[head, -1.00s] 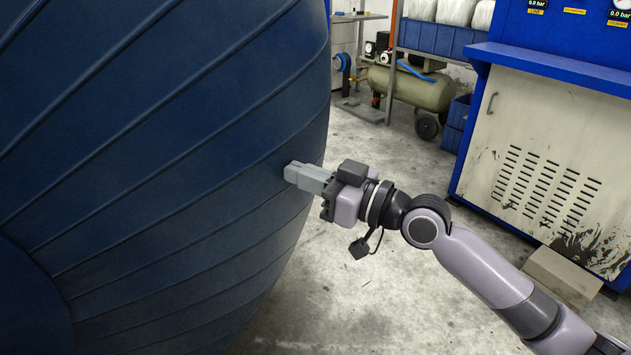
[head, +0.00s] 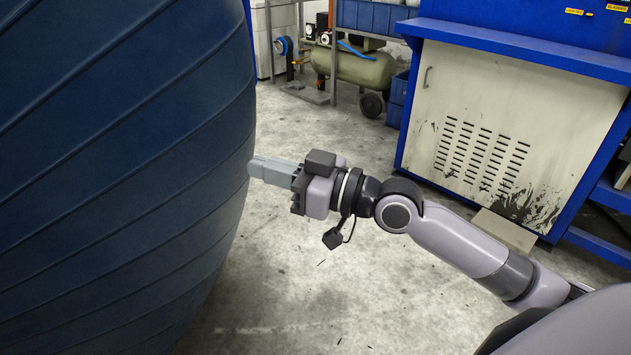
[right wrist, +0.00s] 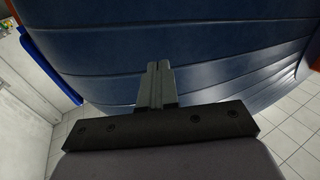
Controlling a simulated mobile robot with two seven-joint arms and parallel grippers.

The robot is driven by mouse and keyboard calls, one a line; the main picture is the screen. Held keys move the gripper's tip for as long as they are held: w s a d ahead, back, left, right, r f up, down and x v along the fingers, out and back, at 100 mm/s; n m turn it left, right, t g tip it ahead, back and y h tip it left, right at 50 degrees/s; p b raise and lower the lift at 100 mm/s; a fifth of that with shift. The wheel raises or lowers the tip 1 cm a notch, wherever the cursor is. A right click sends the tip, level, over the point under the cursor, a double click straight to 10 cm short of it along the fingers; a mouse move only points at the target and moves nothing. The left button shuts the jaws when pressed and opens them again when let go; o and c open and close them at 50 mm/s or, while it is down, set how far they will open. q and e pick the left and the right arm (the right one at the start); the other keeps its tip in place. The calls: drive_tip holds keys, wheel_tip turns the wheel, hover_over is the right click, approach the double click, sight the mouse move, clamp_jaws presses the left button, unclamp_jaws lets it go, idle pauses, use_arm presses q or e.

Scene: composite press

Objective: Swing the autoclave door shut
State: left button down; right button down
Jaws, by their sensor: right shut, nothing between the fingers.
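The autoclave door (head: 110,170) is a large dark blue domed panel with raised ribs. It fills the left of the head view, and its ribbed face also spans the right wrist view (right wrist: 200,60). My right gripper (head: 254,167) is shut and empty, with its fingertips at the door's right edge. In the right wrist view the closed fingers (right wrist: 154,72) point at the ribbed face; I cannot tell whether they touch it. The door's hinge and the autoclave opening are out of view. My left gripper is not in view.
A green compressor tank (head: 355,68) sits at the back by a metal rack. Grey floor (head: 290,290) lies open between door and cabinet.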

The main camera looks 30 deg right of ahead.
use_arm(q)
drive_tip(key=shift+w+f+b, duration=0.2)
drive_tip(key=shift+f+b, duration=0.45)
drive_tip(key=shift+b, duration=0.2)
use_arm(e)
drive_tip(key=v, duration=0.6)
drive_tip(key=shift+d, duration=0.2)
drive_tip(key=shift+s, duration=0.15)
